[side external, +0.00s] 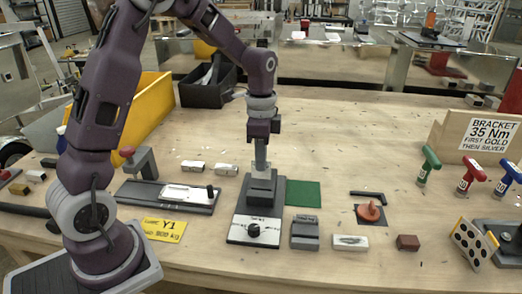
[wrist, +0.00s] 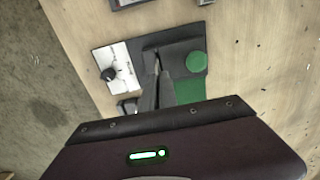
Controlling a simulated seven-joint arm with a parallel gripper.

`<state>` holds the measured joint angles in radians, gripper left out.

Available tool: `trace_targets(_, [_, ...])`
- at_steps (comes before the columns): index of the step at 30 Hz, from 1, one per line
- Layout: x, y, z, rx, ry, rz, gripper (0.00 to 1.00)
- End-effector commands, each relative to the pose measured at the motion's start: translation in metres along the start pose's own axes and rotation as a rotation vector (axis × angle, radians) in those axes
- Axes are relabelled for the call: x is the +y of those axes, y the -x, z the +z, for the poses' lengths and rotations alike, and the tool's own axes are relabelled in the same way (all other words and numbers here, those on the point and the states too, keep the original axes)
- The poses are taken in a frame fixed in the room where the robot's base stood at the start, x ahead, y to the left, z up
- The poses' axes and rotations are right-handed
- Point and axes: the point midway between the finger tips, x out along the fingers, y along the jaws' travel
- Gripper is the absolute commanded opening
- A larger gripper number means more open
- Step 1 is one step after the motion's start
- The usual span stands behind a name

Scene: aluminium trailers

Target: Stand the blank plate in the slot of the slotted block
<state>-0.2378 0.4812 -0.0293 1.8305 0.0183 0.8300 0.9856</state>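A green mat (side external: 303,194) lies right of the block. A grey block (side external: 305,234), a pale block (side external: 350,242) and a brown block (side external: 408,242) lie in front. A dark tray (side external: 165,196) is at left. The table behind the block is largely clear.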

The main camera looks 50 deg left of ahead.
Motion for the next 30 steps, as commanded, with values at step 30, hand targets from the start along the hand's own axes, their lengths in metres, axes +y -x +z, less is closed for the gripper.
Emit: trace_targets(30, [0.0,-0.025,0.0,0.0,0.001,0.0,0.0])
